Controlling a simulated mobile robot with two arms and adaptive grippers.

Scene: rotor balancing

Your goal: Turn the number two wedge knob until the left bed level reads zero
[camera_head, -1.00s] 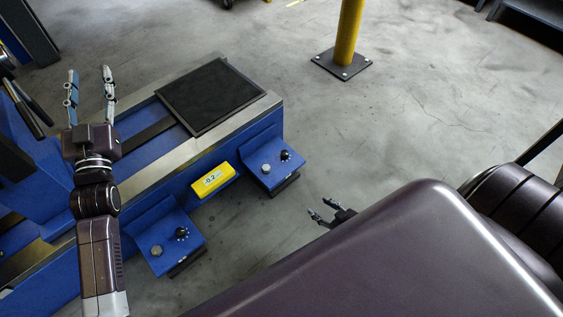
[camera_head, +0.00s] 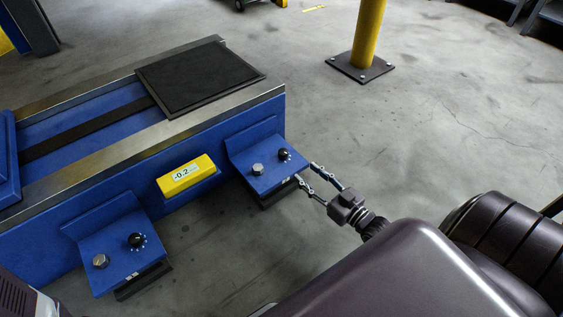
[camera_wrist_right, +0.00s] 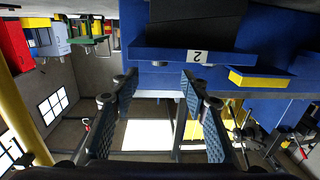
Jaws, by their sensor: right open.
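The number two wedge bracket (camera_head: 262,182) is the blue one at the right end of the machine. On its top are a black knob (camera_head: 284,154) and a silver bolt head (camera_head: 257,169). Its label "2" (camera_wrist_right: 200,57) shows upside down in the right wrist view. The yellow level (camera_head: 186,175) on the bed's side reads -0.2. My right gripper (camera_head: 305,172) is open and empty, its fingertips close to the bracket's right front edge, apart from the knob. In the right wrist view my gripper (camera_wrist_right: 159,76) has its fingers spread below the bracket's plate. My left gripper is out of view.
A second blue bracket (camera_head: 118,262) with its own black knob (camera_head: 137,239) and bolt stands at lower left. A dark plate (camera_head: 200,77) lies on the bed. A yellow post (camera_head: 370,30) stands behind on clear grey floor.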

